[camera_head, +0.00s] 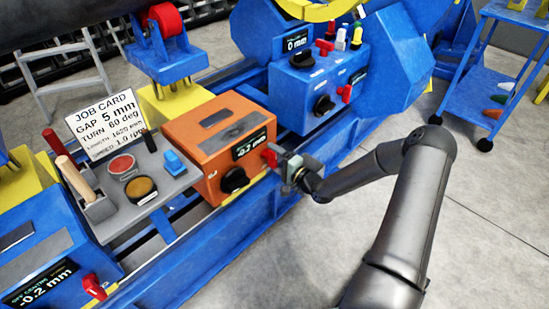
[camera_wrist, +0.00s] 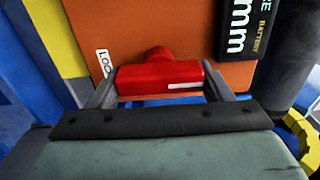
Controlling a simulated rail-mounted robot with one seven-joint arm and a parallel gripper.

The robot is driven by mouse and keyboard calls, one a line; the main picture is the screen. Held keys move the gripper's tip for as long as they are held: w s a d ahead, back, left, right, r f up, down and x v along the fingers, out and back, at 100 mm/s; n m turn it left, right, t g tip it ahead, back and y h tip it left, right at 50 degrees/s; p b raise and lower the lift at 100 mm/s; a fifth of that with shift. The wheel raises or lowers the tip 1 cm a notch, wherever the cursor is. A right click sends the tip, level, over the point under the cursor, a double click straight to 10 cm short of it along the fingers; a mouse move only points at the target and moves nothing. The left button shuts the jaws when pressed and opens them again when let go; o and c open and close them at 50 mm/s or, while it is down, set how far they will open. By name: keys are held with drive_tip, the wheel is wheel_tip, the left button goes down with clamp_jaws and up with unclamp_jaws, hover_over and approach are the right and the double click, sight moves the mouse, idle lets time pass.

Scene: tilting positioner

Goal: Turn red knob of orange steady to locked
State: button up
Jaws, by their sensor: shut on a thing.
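The orange steady (camera_head: 213,135) is a box on the blue rail bed, with a display reading -0.2 mm and a black knob (camera_head: 234,180) on its front. Its red knob (camera_head: 270,157) is at the right end of that front face. In the wrist view the red knob (camera_wrist: 160,77) is a bar lying crosswise, with a white line near its right end. A white label reading "LOC" (camera_wrist: 104,63), partly hidden, is at its upper left. My gripper (camera_head: 287,168) is at the knob, its two fingers (camera_wrist: 160,90) shut on the bar's ends.
A grey tray (camera_head: 150,205) with a job card (camera_head: 105,120), handled tools and round tins is left of the steady. A blue unit (camera_head: 318,85) with its own red knob (camera_head: 345,93) stands behind. Grey floor at the right is clear near my arm.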

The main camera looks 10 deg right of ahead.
drive_tip(key=o, duration=1)
drive_tip(key=p+v, duration=0.2)
drive_tip(key=v, duration=1.5)
drive_tip(key=shift+s+d+p, duration=0.15)
drive_tip(key=shift+s+p, duration=0.15)
drive_tip(key=shift+p, duration=0.1)
drive_tip(key=shift+w, duration=0.1)
wheel_tip(320, 180, up, 24)
drive_tip(key=s+n+g+h+p, duration=0.3)
drive_tip(key=n+g+h+p, duration=0.7)
drive_tip(key=p, duration=0.5)
drive_tip(key=s+a+r+g+p, duration=0.1)
drive_tip(key=s+a+r+p, duration=0.2)
drive_tip(key=s+r, duration=0.3)
drive_tip(key=s+a+r+n+g+p, duration=0.1)
drive_tip(key=s+a+r+g+p, duration=0.1)
drive_tip(key=s+r, duration=0.5)
drive_tip(key=s+a+r+g+p, duration=0.1)
drive_tip(key=s+a+r+p, duration=0.3)
drive_tip(key=s+a+r, duration=0.2)
drive_tip(key=shift+s+r+n+g, duration=0.15)
drive_tip(key=shift+s+r+n, duration=0.1)
drive_tip(key=shift+r, duration=0.35)
drive_tip(key=shift+s+r+n+g, duration=0.15)
drive_tip(key=shift+s+r, duration=0.15)
drive_tip(key=shift+r, duration=0.25)
